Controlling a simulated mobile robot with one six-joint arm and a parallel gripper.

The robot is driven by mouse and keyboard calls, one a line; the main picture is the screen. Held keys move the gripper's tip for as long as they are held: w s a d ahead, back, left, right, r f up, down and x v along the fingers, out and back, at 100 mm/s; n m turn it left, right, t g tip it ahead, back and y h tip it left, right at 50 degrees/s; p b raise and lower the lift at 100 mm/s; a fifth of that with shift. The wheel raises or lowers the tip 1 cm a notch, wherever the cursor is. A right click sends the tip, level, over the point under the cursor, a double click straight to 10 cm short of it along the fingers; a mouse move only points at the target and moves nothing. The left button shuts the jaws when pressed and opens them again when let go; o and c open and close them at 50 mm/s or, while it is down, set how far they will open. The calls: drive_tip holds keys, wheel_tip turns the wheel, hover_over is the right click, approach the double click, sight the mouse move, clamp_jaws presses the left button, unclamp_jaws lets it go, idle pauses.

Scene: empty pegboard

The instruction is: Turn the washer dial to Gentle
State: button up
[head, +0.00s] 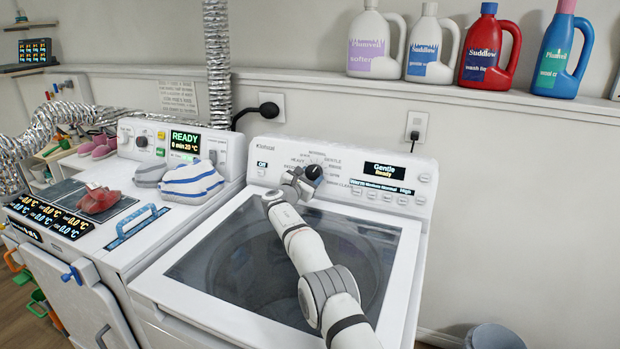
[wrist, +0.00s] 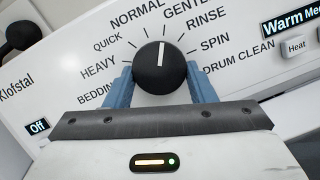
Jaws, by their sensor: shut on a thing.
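The washer dial (head: 314,172) is a round black knob on the white control panel, ringed by cycle names. In the wrist view the dial (wrist: 160,72) has a white pointer line that points up, toward the space between the NORMAL and GENTLE labels. The washer display (head: 384,171) reads "Gentle" with "Ready" under it. My gripper (head: 303,179) is at the panel, shut on the dial. In the wrist view the blue fingers of my gripper (wrist: 158,82) sit on the left and right sides of the knob.
The washer's glass lid (head: 215,250) lies below the panel, under my arm. A second machine (head: 138,235) stands at the left with folded cloths (head: 190,181) and red cloth (head: 97,200) on top. Several bottles line the shelf above, including a red one (head: 487,50).

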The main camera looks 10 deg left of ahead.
drive_tip(key=o, duration=1)
drive_tip(key=shift+s+a, duration=0.1)
drive_tip(key=shift+s, duration=0.1)
drive_tip(key=shift+b+v, duration=0.8)
drive_tip(key=shift+v, duration=0.1)
drive_tip(key=shift+b+v, duration=0.7)
drive_tip(key=shift+v, duration=2.1)
